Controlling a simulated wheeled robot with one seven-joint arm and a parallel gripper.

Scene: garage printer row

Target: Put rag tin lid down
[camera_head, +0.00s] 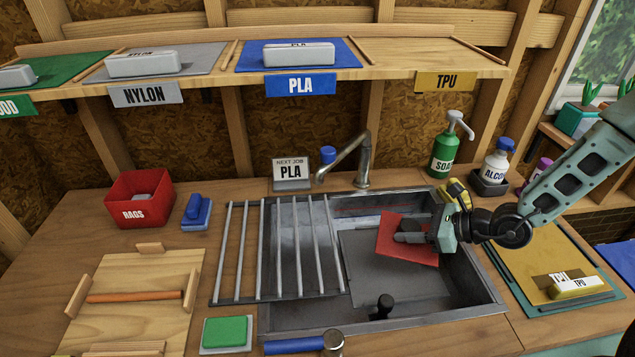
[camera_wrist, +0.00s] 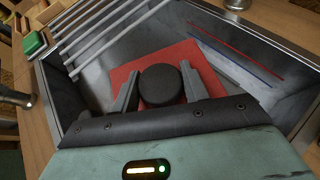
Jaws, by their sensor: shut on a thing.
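The rag tin lid (camera_head: 405,256) is a red square plate with a round black knob (camera_wrist: 160,85). My gripper (camera_head: 411,232) is shut on the lid's knob, with one finger on each side of it in the wrist view. It holds the lid over the right part of the sink, slightly tilted in the head view; the height above the sink floor is hard to tell. The red rag tin (camera_head: 140,213), marked RAGS, stands open at the left of the counter with pale rags inside.
The metal sink (camera_head: 270,325) has a rack of bars (camera_head: 230,250) over its left part. A faucet (camera_head: 362,165) stands behind it. A green soap bottle (camera_head: 442,155) is at the back right. A wooden board (camera_head: 130,330) and green sponge (camera_head: 226,331) lie left.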

